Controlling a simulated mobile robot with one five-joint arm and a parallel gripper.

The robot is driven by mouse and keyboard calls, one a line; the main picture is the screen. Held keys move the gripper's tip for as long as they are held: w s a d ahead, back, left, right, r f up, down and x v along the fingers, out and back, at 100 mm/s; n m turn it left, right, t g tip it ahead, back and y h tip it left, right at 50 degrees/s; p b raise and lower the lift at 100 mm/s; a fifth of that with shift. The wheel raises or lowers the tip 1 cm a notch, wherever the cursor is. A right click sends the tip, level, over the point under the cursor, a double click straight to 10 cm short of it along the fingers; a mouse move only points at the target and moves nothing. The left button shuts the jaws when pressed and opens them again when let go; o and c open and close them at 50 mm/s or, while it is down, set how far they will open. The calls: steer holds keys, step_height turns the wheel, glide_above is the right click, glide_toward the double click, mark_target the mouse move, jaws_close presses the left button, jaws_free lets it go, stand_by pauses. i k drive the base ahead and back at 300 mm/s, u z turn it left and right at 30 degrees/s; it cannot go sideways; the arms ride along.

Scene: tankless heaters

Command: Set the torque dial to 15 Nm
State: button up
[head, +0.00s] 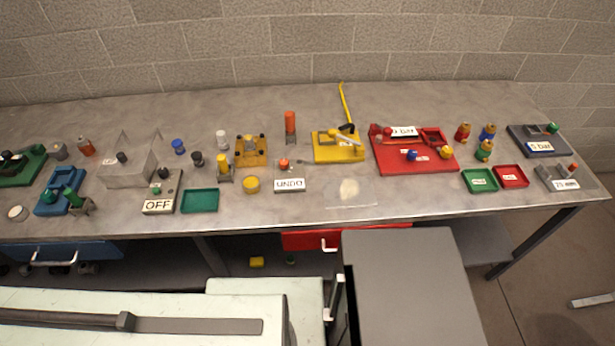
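A small grey device with a white label (566,184) stands at the right front end of the workbench (100,215). The label seems to read 25, with a unit too small to make out. A red-tipped lever or knob (573,167) shows on top of this device. It looks the most like the torque dial, but the picture is too small to be sure. My gripper is not in view.
Left of it are a red tray (512,176) and a green tray (480,181). Behind it is a dark plate (539,141) with a pressure label. A red plate (414,160) carries several knobs. A grey cabinet (405,270) stands before the bench.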

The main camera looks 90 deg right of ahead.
mark_target(283, 163)
steer(key=z, duration=2.3)
steer(key=k, duration=0.2)
steer(key=z, duration=0.55)
